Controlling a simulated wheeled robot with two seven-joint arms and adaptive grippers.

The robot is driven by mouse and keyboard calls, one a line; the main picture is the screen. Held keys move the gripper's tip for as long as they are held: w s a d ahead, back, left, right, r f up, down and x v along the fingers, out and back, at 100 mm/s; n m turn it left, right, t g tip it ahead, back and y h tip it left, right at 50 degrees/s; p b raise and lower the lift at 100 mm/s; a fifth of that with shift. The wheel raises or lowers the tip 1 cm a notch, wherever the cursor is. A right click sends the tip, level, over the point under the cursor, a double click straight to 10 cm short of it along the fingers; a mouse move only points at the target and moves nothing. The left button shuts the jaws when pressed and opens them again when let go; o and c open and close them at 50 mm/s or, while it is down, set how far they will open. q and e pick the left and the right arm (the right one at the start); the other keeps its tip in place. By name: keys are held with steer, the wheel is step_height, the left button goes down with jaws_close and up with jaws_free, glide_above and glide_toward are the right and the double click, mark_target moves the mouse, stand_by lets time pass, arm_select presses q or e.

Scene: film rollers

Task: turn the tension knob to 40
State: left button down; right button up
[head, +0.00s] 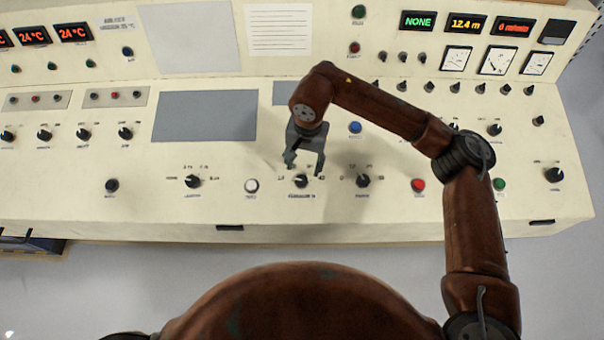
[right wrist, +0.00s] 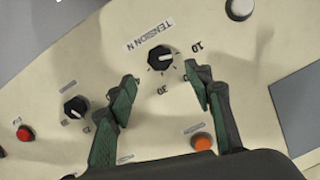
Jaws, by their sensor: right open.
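The tension knob (head: 301,181) is a small black knob near the front of the cream console. In the right wrist view the knob (right wrist: 160,57) sits under the label TENSION N, with the numbers 10 and 30 printed around it. The exact number its white mark points at is too small to tell. My right gripper (head: 305,168) hangs just above and behind the knob, fingers pointing down. Its green-padded fingers (right wrist: 163,85) are spread apart, with the knob just beyond the gap between their tips. It holds nothing. My left gripper does not show.
A similar black knob (head: 363,181) stands to the right and a white button (head: 252,186) to the left. An orange button (right wrist: 202,142) shows near the right gripper's fingers. A blue button (head: 355,127) and a red button (head: 418,185) are also on the panel.

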mark_target(301, 179)
steer(key=f, duration=0.7)
steer(key=shift+a, duration=0.25)
steer(key=shift+r, duration=0.1)
steer(key=shift+c, duration=0.3)
steer(key=c, duration=1.1)
